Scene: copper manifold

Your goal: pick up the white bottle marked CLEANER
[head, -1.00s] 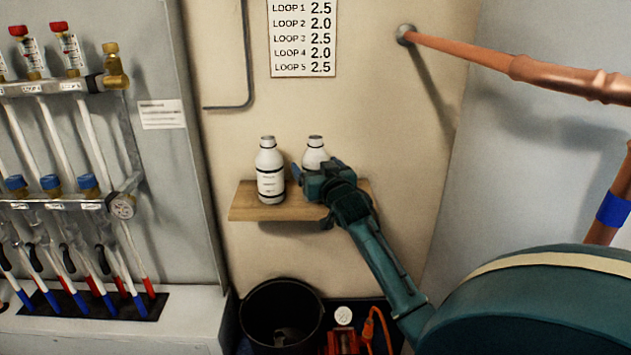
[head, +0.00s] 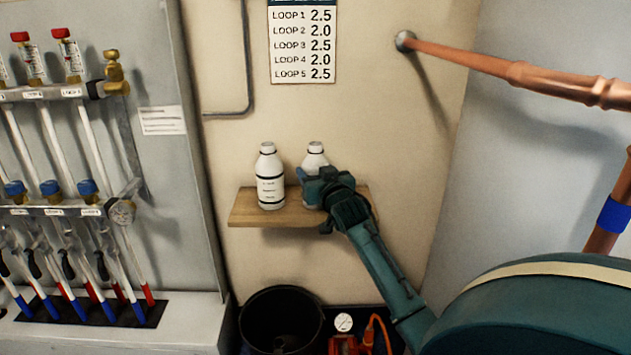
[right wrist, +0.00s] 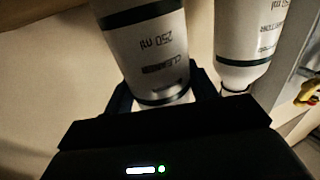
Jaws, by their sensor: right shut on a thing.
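Two white bottles with dark bands stand out at the wooden shelf (head: 257,214) in the head view. My right gripper (head: 313,186) is shut on the right-hand one, the CLEANER bottle (head: 315,161). In the right wrist view the CLEANER bottle (right wrist: 150,45) appears upside down, between the fingers (right wrist: 163,92), with CLEANER and 250 ml readable. It looks upright in the head view; its base is hidden behind my gripper, so I cannot tell whether it touches the shelf. My left gripper is not in view.
The other white bottle (head: 270,178) stands just left of the held one, and also shows in the right wrist view (right wrist: 245,40). A black bucket (head: 281,310) sits below the shelf. A copper pipe (head: 500,68) crosses at upper right. The manifold cabinet (head: 165,180) is at left.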

